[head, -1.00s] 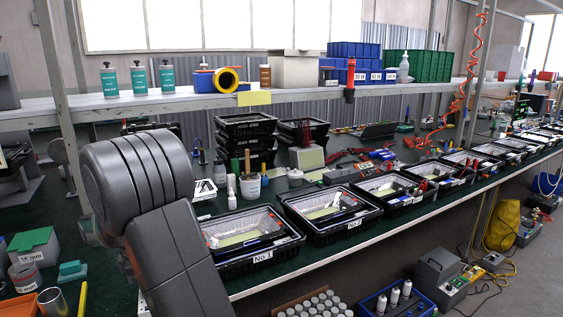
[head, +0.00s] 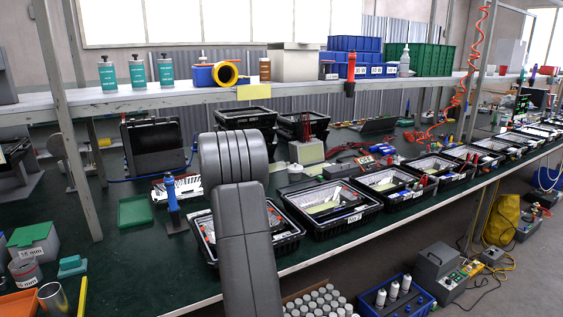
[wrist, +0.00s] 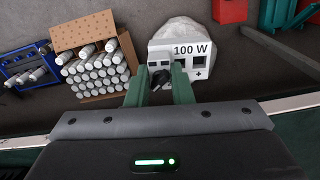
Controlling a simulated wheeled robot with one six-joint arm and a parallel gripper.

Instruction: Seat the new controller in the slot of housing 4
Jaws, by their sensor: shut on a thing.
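The new controller (wrist: 192,52) is a white block marked "100 W", with small dark sockets and a "+" sign. In the wrist view it sits between the two green fingertips of my gripper (wrist: 160,88), which is shut on it. A dark knob-like part shows between the fingers. In the head view the gripper and controller are hidden; only my grey arm shows. Housing 4 (head: 456,180) appears to be the fourth black tray from the left in the row; its label is too small to read, and its slot cannot be made out.
Housing 1 (head: 290,246) is partly hidden behind my arm. Housing 2 (head: 352,219) is beside it. A shelf (head: 160,97) with bottles and bins runs above the bench. The wrist view shows a carton of white cylinders (wrist: 61,41) and a blue crate (wrist: 46,77) on the floor.

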